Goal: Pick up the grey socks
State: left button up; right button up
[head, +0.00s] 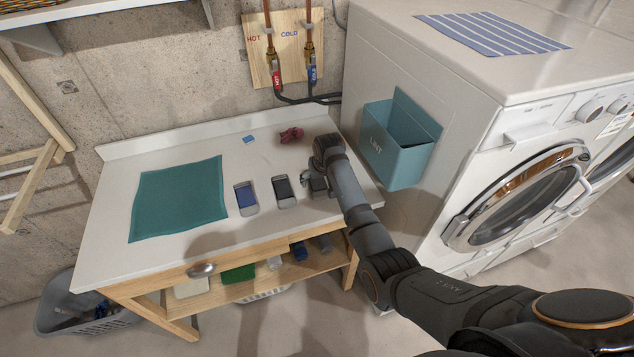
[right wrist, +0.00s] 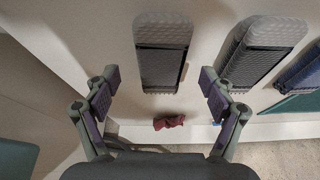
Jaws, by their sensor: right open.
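The grey socks (head: 318,184) are a folded bundle on the white tabletop, at the right end of a row of folded socks. My right gripper (head: 309,183) is over them in the head view and hides part of them. In the right wrist view the grey socks (right wrist: 162,55) lie just beyond and between the spread fingertips of my right gripper (right wrist: 160,85). That gripper is open with nothing between its fingers. Contact with the socks cannot be told. My left gripper is not in view.
Black socks (head: 284,191) and blue socks (head: 246,198) lie beside them, then a teal mat (head: 180,198). A crumpled red cloth (head: 291,135) and a small blue piece (head: 248,139) lie behind. A teal lint bin (head: 408,160) hangs on the washer (head: 440,110), close right of my arm.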

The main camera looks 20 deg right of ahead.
aim_at(318, 182)
jog(key=shift+x, duration=1.5)
jog(key=shift+a+r, duration=0.1)
jog(key=shift+r, duration=0.05)
jog(key=c, duration=1.2)
jog(key=shift+c, duration=0.2)
jog(key=shift+w, duration=0.1)
